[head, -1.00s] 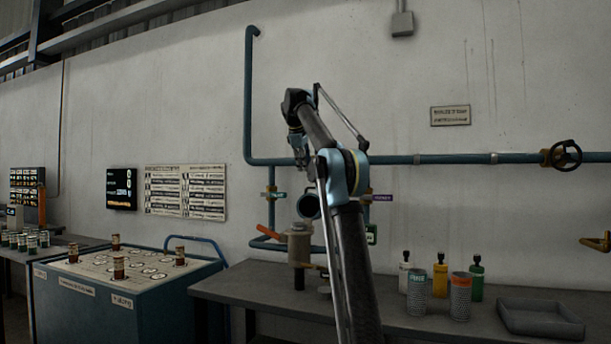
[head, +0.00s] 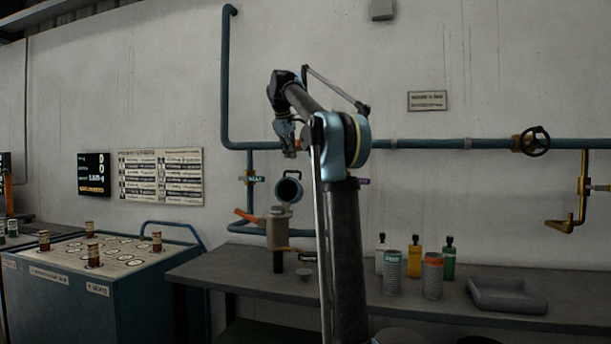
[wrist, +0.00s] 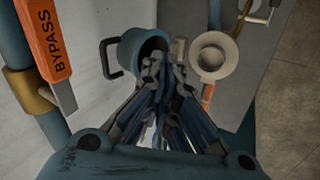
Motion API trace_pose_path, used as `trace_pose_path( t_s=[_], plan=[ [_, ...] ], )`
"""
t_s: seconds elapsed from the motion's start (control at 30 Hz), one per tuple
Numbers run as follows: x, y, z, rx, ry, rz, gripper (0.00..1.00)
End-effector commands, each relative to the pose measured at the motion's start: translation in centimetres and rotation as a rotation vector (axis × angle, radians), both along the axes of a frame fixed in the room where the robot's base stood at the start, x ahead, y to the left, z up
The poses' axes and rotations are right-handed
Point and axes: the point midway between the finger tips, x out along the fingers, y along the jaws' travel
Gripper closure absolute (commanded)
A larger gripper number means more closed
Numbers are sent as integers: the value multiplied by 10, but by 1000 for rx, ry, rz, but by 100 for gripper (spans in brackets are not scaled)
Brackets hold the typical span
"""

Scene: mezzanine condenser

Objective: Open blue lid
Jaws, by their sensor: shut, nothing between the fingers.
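The blue lid (head: 289,187) stands tipped up on edge above the beige pot (head: 278,228), its dark hollow side facing the head camera. In the wrist view the lid (wrist: 138,46) has a dark handle (wrist: 110,58) on its left, and the pot's round pale mouth (wrist: 213,55) is uncovered to its right. My gripper (head: 290,150) is just above the lid in the head view. In the wrist view my gripper (wrist: 165,66) is shut and empty, its fingertips overlapping the lid's lower right edge. I cannot tell whether they touch it.
An orange bypass handle (wrist: 50,45) is close on the left in the wrist view. Blue pipes (head: 236,80) run along the wall. Two metal cups (head: 392,271), several bottles (head: 414,262) and a grey tray (head: 506,294) stand on the bench to the right.

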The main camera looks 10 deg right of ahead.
Motion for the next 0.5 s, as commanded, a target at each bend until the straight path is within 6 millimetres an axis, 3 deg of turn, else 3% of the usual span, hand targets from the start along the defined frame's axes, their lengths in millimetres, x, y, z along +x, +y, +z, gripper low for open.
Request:
trace_pose_path(
  t_s=[0.27, 0.5],
  plan=[
    [-72, -19, -48, 88, 17, -133, 100],
    [-138, -33, -103, 161, 32, -249, 100]
  ],
)
